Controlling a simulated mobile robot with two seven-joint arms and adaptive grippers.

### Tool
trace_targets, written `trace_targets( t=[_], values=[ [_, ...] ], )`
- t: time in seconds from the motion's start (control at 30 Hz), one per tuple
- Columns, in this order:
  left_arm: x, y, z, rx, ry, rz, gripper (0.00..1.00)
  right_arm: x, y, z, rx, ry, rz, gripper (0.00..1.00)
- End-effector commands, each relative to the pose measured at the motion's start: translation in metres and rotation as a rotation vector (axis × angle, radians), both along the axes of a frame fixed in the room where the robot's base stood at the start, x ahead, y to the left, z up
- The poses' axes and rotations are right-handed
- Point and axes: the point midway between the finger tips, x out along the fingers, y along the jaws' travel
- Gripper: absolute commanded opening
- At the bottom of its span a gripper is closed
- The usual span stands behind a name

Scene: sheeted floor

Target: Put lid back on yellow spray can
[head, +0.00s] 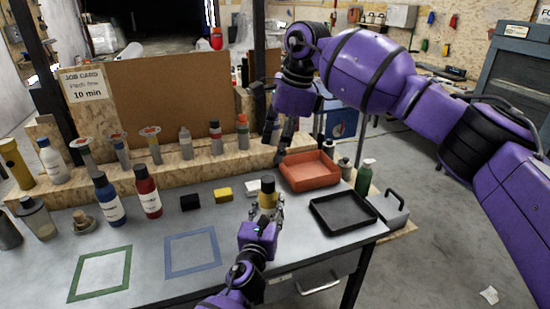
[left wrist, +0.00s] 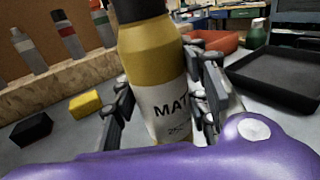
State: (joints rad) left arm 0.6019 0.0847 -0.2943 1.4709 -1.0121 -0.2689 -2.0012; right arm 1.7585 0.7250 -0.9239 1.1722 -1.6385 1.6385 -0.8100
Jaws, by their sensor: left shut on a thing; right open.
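The yellow spray can (head: 267,198) stands upright near the table's right-hand part. In the left wrist view the yellow can (left wrist: 155,65) shows a white label reading "MAT". A black lid-like top (head: 267,183) sits on its upper end, cut off by the frame edge in the left wrist view (left wrist: 138,9). I cannot tell if this top is fully seated. My left gripper (head: 265,213) is shut around the can's body, with fingers on both sides. My right gripper (head: 281,146) is open and empty, above and behind the can, near the red tray.
A red tray (head: 311,171) and a black tray (head: 343,217) lie to the right. Black (head: 190,202), yellow (head: 223,194) and white blocks (head: 250,188) lie left of the can. Several bottles stand at left. Green (head: 100,272) and blue taped squares (head: 192,252) are empty.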

Motion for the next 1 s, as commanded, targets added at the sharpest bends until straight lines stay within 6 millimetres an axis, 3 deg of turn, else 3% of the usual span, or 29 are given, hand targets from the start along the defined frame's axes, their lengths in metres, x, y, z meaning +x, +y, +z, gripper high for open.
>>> trace_targets(
  t=[0.37, 0.4, 0.53, 0.87, 1.0],
  values=[
    [0.000, 0.000, 0.000, 0.000, 0.000, 0.000, 0.00, -0.001, -0.001, 0.006, 0.000, 0.001, 0.001, 0.45],
    [0.000, 0.000, 0.000, 0.000, 0.000, 0.000, 0.47, -0.001, -0.001, 0.006, 0.000, 0.001, 0.000, 0.45],
    [0.000, 0.000, 0.000, 0.000, 0.000, 0.000, 0.63, -0.001, -0.001, 0.006, 0.000, 0.001, 0.000, 0.45],
    [-0.001, 0.001, 0.000, 0.000, 0.000, 0.000, 0.63, -0.001, -0.001, 0.006, 0.000, 0.001, 0.001, 0.45],
    [-0.014, 0.005, -0.001, 0.003, 0.000, 0.001, 0.63, -0.001, -0.001, 0.006, 0.000, 0.001, 0.001, 0.45]
  ],
)
